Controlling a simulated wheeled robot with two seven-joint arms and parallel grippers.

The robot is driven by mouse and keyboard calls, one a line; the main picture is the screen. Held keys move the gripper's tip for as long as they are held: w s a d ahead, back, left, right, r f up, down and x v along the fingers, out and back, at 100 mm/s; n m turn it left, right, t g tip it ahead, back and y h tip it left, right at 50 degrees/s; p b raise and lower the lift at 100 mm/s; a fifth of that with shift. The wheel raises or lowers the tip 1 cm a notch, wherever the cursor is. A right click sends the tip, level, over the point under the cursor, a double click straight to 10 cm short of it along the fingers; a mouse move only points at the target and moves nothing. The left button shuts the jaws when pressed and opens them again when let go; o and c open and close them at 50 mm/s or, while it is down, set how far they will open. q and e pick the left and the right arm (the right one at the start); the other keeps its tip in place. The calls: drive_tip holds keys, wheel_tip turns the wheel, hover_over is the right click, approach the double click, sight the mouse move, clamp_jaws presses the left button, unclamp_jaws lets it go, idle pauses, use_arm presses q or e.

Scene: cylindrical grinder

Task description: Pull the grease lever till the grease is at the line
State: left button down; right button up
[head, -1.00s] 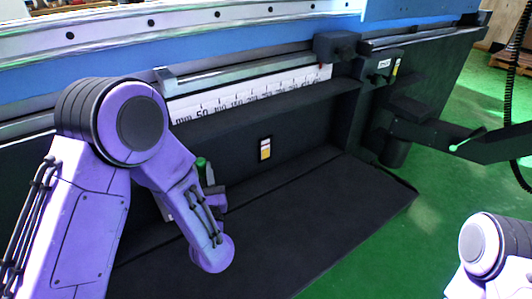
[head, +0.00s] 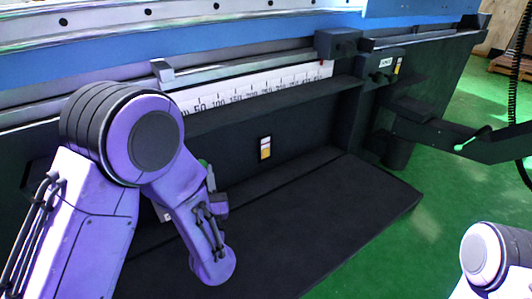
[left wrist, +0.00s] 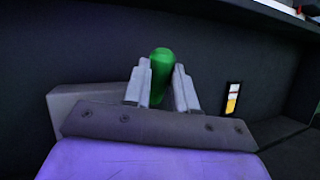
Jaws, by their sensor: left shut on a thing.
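The grease lever's green handle (left wrist: 161,75) stands upright against the dark machine wall in the left wrist view. My left gripper (left wrist: 161,83) is shut on it, one grey finger on each side. In the head view only a bit of the green handle (head: 204,166) shows behind my left arm, and the gripper (head: 217,203) is mostly hidden. The grease gauge (head: 265,148) is a small upright window on the wall, right of the lever, pale above and yellow-orange below. It also shows in the left wrist view (left wrist: 232,98). Its line is too small to place surely. My right gripper is out of view.
A millimetre scale (head: 255,88) runs along the machine above the gauge. A wide black ledge (head: 310,220) juts out below. A black arm (head: 470,143) reaches in from the right. Green floor (head: 400,235) is open at the right.

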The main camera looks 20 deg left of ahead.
use_arm(q)
drive_tip(key=shift+s+f, duration=0.1)
idle(0.3)
drive_tip(key=shift+d+f+b, duration=0.2)
drive_tip(key=shift+f+b, duration=0.1)
drive_tip(key=shift+b, duration=0.35)
drive_tip(key=c, duration=0.9)
unclamp_jaws()
drive_tip(key=shift+s+r, duration=0.1)
drive_tip(key=shift+r, duration=0.1)
drive_tip(key=shift+b+v, duration=1.5)
drive_tip(key=shift+v, duration=2.25)
drive_tip(key=shift+f, duration=0.1)
